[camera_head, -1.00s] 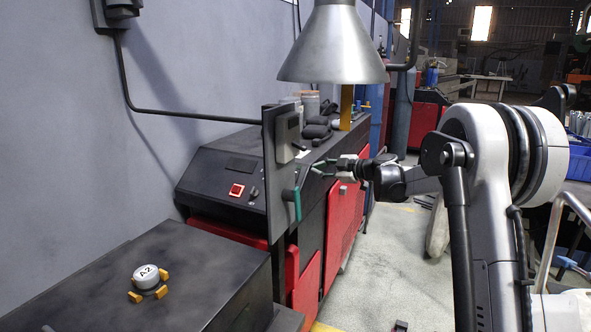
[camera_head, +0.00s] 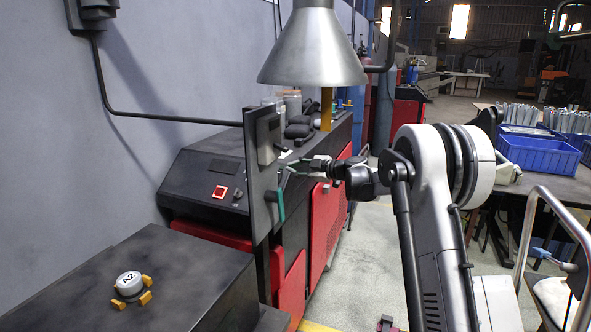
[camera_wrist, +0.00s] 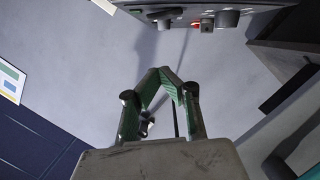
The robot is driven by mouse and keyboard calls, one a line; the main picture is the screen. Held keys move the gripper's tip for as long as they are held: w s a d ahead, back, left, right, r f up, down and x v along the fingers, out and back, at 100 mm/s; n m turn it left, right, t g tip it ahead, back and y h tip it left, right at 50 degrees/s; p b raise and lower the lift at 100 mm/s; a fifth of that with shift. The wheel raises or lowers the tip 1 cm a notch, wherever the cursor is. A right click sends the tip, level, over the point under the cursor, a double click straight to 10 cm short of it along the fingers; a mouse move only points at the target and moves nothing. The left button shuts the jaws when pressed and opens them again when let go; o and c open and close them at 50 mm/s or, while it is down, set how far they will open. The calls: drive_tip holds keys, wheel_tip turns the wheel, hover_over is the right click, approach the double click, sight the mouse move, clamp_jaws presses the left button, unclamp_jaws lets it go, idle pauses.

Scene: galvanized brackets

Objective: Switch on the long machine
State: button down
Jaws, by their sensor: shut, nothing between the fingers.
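The long black and red machine (camera_head: 205,172) stands along the wall in the head view. Its sloped top carries a red square switch (camera_head: 219,192) with a small dark knob (camera_head: 237,194) beside it. My gripper (camera_head: 284,172) is shut and empty, close to the right of this panel. In the wrist view my green fingers (camera_wrist: 163,72) meet at their tips, below a dark edge with knobs (camera_wrist: 228,18) and a small red part (camera_wrist: 196,24).
A metal cone hood (camera_head: 312,50) hangs above the machine. A dark bench (camera_head: 190,275) with a round A2 piece (camera_head: 129,282) is at front left. Blue crates (camera_head: 538,153) stand on a table at right. Open floor lies between.

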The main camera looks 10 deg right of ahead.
drive_tip(key=x, duration=0.6)
drive_tip(key=shift+w+a, duration=0.25)
drive_tip(key=shift+a, duration=0.05)
drive_tip(key=shift+w+d+f+p, duration=0.2)
drive_tip(key=shift+w+d+f, duration=0.15)
drive_tip(key=shift+w+f, duration=0.15)
drive_tip(key=shift+w+d+f+p, duration=0.15)
drive_tip(key=shift+w+d+f, duration=0.2)
drive_tip(key=shift+f, duration=0.2)
drive_tip(key=shift+w+d+f, duration=0.15)
drive_tip(key=shift+w+f, duration=0.25)
drive_tip(key=shift+f, duration=0.05)
